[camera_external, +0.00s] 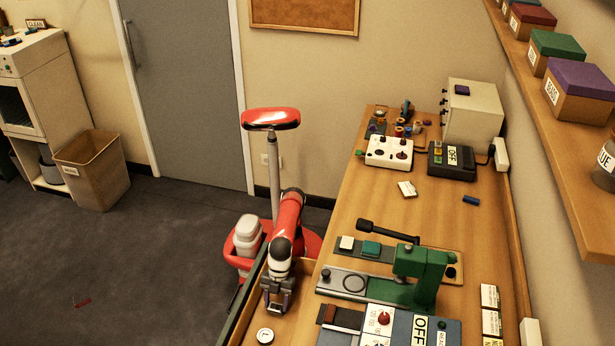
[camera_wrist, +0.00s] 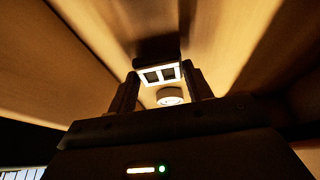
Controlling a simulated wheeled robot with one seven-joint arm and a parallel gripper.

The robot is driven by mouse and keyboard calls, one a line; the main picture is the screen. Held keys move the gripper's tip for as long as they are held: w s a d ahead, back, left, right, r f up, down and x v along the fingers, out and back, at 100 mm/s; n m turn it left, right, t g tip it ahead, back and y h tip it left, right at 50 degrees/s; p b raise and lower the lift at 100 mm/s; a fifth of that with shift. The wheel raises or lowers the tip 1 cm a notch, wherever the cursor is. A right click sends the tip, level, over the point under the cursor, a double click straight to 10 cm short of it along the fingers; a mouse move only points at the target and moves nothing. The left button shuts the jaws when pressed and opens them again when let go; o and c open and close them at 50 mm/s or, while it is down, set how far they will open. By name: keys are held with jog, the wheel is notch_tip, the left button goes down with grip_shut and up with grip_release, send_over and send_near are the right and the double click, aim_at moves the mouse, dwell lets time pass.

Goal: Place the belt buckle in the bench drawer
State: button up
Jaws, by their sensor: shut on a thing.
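The belt buckle (camera_wrist: 147,76) is a pale rectangular frame with a middle bar, seen in the wrist view between my fingertips. My gripper (camera_wrist: 160,78) is shut on it. In the external view my gripper (camera_external: 278,306) points down into the open bench drawer (camera_external: 303,268) at the left edge of the bench; the buckle cannot be made out there. Wooden drawer surfaces (camera_wrist: 75,65) surround the gripper in the wrist view. Whether the buckle touches the drawer floor I cannot tell.
A round pale-topped tin (camera_external: 265,336) lies in the drawer near my gripper; it also shows in the wrist view (camera_wrist: 169,97). A green lever press (camera_external: 420,270) and a blue-grey box marked OFF (camera_external: 420,328) stand on the bench to the right.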

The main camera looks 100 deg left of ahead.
jog(key=shift+f, duration=0.55)
jog(key=shift+f, duration=0.15)
jog(key=o, duration=1)
jog(key=shift+r, duration=0.35)
jog(key=p+v, duration=0.3)
jog(key=v, duration=0.8)
jog(key=shift+a+r, duration=0.25)
